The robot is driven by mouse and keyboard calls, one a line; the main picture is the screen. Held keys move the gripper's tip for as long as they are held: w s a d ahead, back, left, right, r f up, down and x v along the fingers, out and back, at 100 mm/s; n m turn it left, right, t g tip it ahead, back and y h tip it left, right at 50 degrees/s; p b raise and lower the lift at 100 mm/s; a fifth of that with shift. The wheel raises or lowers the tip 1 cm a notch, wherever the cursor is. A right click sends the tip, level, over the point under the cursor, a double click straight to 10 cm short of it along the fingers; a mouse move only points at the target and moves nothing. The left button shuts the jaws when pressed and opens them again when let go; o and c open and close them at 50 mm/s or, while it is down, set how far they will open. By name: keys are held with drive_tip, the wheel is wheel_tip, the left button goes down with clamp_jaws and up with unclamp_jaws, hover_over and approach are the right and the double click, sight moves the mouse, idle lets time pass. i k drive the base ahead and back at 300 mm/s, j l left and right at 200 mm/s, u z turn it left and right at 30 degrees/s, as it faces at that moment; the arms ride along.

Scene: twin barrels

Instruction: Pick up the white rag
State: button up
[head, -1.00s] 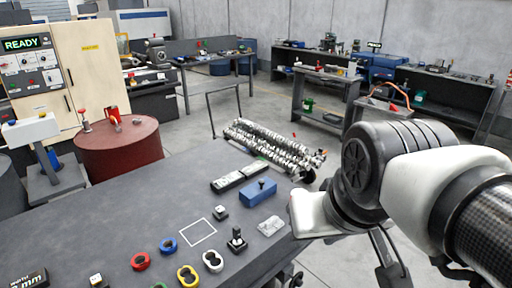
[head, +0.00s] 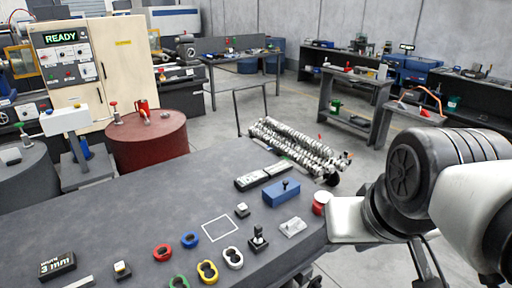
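A small pale grey-white lump (head: 292,228) lies near the right end of the dark workbench (head: 120,222); it may be the white rag, but it is too small to tell whether it is cloth. No other clear rag shows. My arm comes in from the right, with a white link just beyond the bench's right edge. Dark parts that look like my gripper (head: 428,265) hang below the arm at the bottom right, apart from the lump and cut off by the frame edge. Whether the fingers are open or shut does not show.
Near the lump are a blue box (head: 283,191), a black joystick (head: 258,238), a red-and-white round item (head: 321,202) and several coloured rings (head: 207,271). A red barrel (head: 150,143) stands behind the bench. Metal shafts (head: 298,147) lie beyond it. Open floor lies at right.

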sight(290, 228)
drive_tip(key=i+l+u, duration=0.1)
drive_tip(key=i+l, duration=0.6)
drive_tip(key=i+l+u, duration=0.1)
drive_tip(key=i+l, duration=0.55)
drive_tip(key=l, duration=0.15)
